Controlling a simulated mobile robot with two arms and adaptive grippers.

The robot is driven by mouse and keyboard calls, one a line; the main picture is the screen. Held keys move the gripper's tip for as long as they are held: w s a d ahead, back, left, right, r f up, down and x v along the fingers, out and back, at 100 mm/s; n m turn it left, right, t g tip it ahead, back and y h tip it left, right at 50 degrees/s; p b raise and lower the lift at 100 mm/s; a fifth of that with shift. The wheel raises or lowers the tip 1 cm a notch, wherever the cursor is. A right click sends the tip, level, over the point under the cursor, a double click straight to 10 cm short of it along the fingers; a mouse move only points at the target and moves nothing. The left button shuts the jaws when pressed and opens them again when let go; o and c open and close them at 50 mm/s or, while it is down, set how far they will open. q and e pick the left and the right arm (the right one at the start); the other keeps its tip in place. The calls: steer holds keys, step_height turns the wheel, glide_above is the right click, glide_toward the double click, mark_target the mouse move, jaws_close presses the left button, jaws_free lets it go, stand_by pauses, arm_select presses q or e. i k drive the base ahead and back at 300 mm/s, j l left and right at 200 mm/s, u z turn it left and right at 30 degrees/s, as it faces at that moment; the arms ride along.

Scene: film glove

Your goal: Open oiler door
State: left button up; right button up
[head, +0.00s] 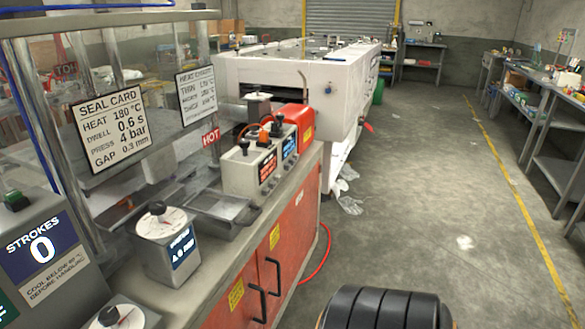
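No door in the head view is legibly marked as the oiler's. Red cabinet doors (293,237) line the front of the bench on the left. They look shut and carry black bar handles (273,275) and yellow labels. A red housing (298,117) with a yellow label stands at the far end of the benchtop, beside a grey control box (262,165) with knobs and small displays. I cannot tell whether the housing has a door. Neither of my grippers is in view.
The benchtop holds a dial box (168,243), a strokes counter (45,258) and clear guard panels with signs. A white machine (290,80) stands beyond. A red hose (318,265) lies on the floor by the bench. Open floor (440,200) reaches shelves at right.

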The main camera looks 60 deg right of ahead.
mark_target(280, 254)
steer(key=z, duration=1.95)
